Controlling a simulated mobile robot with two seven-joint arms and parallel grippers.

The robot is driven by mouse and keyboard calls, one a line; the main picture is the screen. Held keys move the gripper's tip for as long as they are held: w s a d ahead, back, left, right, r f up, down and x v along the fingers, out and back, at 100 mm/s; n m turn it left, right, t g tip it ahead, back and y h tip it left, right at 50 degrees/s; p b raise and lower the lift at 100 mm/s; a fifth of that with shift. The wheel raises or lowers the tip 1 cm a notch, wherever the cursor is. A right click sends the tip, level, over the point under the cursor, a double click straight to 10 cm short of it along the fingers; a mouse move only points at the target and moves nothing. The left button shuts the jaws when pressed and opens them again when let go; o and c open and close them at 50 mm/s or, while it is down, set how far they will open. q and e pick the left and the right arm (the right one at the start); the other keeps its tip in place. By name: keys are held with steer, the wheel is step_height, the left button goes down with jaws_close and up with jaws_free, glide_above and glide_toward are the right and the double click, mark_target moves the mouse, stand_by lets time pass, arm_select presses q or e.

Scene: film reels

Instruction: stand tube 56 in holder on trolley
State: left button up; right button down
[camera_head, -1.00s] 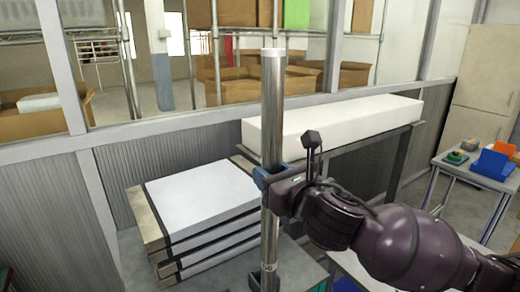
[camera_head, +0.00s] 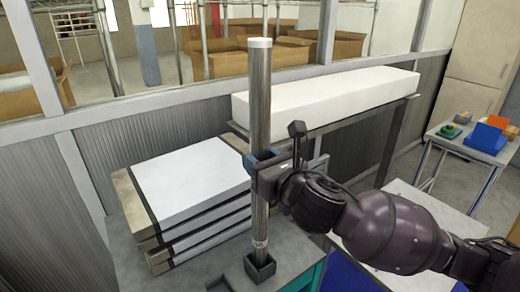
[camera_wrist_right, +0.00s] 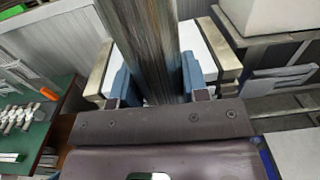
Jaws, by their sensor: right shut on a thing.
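The tube (camera_head: 260,100) is a long grey metal cylinder with a white top band and a label near its lower end, only partly legible. It stands about upright. My right gripper (camera_head: 262,160) is shut around its middle with blue finger pads, which also show on both sides of the tube in the right wrist view (camera_wrist_right: 157,82). The holder (camera_head: 260,270) is a small dark square socket on the grey top of the trolley (camera_head: 297,250), which has a teal side. The tube's lower end is at the holder's mouth; how deep it sits is unclear. My left gripper is out of view.
A stack of flat white-topped cases (camera_head: 190,185) stands left of the tube. A long white box (camera_head: 330,100) lies on a bench behind. A small table (camera_head: 460,146) with coloured bins is at the right. The right wrist view shows a green surface (camera_wrist_right: 30,140) with tools.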

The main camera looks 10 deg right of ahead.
steer(key=shift+f, duration=0.7)
steer(key=shift+f+b, duration=0.35)
steer(key=shift+f, duration=0.25)
stand_by(1.4)
steer(key=c, duration=0.9)
jaws_free()
steer(key=shift+f, duration=0.1)
steer(key=shift+s, duration=0.1)
steer(key=v, duration=1.1)
steer(key=shift+p, duration=0.35)
